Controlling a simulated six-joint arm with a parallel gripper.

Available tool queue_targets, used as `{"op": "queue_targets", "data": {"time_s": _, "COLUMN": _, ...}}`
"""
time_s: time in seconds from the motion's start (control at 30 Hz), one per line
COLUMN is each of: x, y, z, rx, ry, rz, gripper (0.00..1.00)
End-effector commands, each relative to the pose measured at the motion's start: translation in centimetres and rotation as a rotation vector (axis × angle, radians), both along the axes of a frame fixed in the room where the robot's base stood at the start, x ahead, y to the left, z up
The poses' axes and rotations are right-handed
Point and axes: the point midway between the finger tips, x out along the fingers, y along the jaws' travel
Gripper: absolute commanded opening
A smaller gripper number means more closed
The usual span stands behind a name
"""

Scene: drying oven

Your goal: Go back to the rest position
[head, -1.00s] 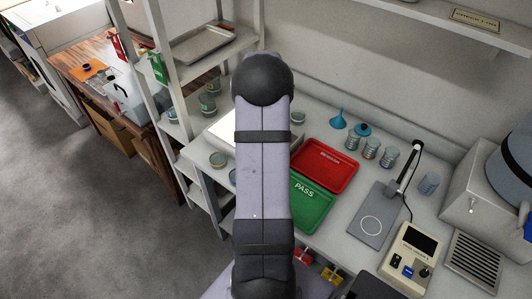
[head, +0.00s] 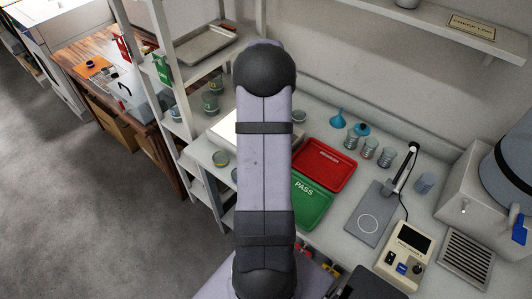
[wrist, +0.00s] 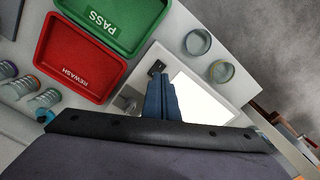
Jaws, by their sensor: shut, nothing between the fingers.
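My gripper (wrist: 163,97) shows in the wrist view with its blue fingers together and nothing between them. It hangs above a white lit panel (wrist: 200,100) on the bench. In the head view my arm stands upright in the middle and hides the gripper and part of the panel. A red REWASH tray (head: 323,165) and a green PASS tray (head: 308,205) lie right of the arm; the red tray (wrist: 80,57) and green tray (wrist: 120,20) also show in the wrist view.
Several glass jars (head: 368,147) stand behind the trays. A stand with a grey base (head: 369,222) and a meter box (head: 404,252) are at the right. A shelf rack (head: 180,110) rises left of the arm. Two dishes (wrist: 197,42) sit near the bench edge.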

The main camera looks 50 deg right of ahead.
Motion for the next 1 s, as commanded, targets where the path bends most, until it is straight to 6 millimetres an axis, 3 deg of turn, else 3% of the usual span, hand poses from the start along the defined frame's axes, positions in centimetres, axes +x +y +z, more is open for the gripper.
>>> {"op": "queue_targets", "data": {"time_s": 0.3, "x": 0.4, "y": -0.5, "z": -0.1, "rx": -0.022, "ry": -0.016, "rz": 0.052, "gripper": 0.0}}
{"op": "queue_targets", "data": {"time_s": 0.37, "x": -0.5, "y": 0.6, "z": -1.2, "rx": -0.002, "ry": -0.001, "rz": 0.073, "gripper": 0.0}}
{"op": "queue_targets", "data": {"time_s": 0.5, "x": -3.7, "y": 4.7, "z": -4.2, "rx": 0.079, "ry": 0.057, "rz": 0.107, "gripper": 0.0}}
{"op": "queue_targets", "data": {"time_s": 0.6, "x": -6.3, "y": 8.1, "z": -4.8, "rx": 0.125, "ry": 0.088, "rz": 0.131, "gripper": 0.0}}
{"op": "queue_targets", "data": {"time_s": 0.77, "x": -8.4, "y": 15.1, "z": -3.8, "rx": 0.165, "ry": 0.125, "rz": 0.248, "gripper": 0.0}}
{"op": "queue_targets", "data": {"time_s": 1.0, "x": -10.2, "y": 26.3, "z": -0.6, "rx": 0.138, "ry": 0.144, "rz": 0.57, "gripper": 0.0}}
